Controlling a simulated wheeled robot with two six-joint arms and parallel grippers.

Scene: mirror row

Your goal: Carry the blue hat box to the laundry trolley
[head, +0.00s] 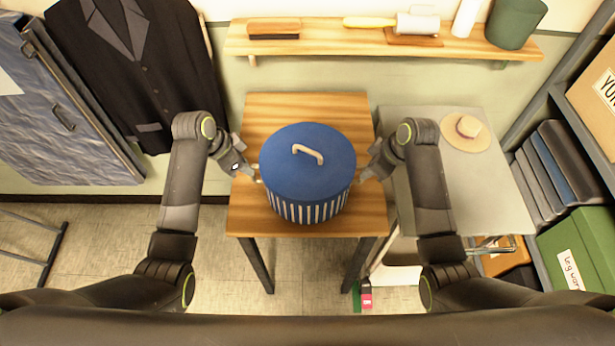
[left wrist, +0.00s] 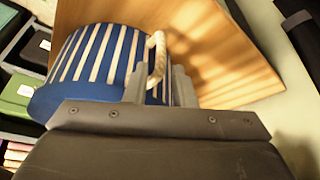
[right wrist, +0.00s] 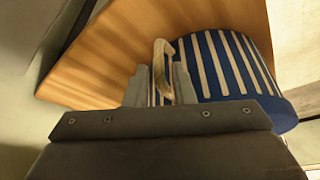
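The blue hat box (head: 308,172), with a white-striped side and a pale handle on its lid, stands upright on a wooden table (head: 262,108). My left gripper (head: 247,174) is at its left side. In the left wrist view its fingers (left wrist: 160,88) stand apart on either side of a pale side handle (left wrist: 157,55). My right gripper (head: 369,174) is at the right side. In the right wrist view its fingers (right wrist: 160,88) also stand apart around a side handle (right wrist: 161,68). I cannot identify a laundry trolley in these views.
A grey table (head: 470,185) with a straw hat (head: 465,132) stands close on the right. A wall shelf (head: 345,46) with brushes is behind. Shelving with a green box (head: 578,250) is at far right. A dark jacket (head: 140,60) hangs back left. Floor (head: 110,240) shows at left.

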